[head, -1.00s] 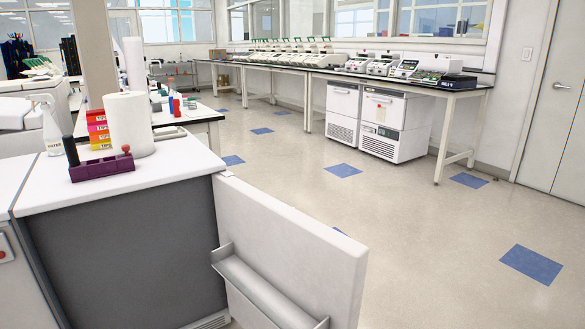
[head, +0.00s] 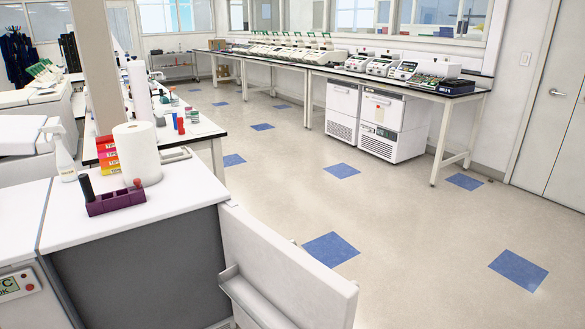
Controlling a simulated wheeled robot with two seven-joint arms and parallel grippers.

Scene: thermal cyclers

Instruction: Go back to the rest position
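Neither of my grippers is in the head view, and no part of my arms shows. The row of thermal cyclers (head: 283,48) stands on the long bench along the back wall. More bench instruments (head: 383,66) stand at its right end. Close by at the left is a white-topped cabinet (head: 135,215) with a grey side. A white door-like panel (head: 290,265) with a handle bar stands out from the cabinet's right side.
A purple rack (head: 116,203), a paper towel roll (head: 137,154) and a spray bottle (head: 62,152) stand on or by the cabinet. White undercounter units (head: 391,125) stand beneath the back bench (head: 440,94). The floor (head: 400,220) in the middle and right is clear.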

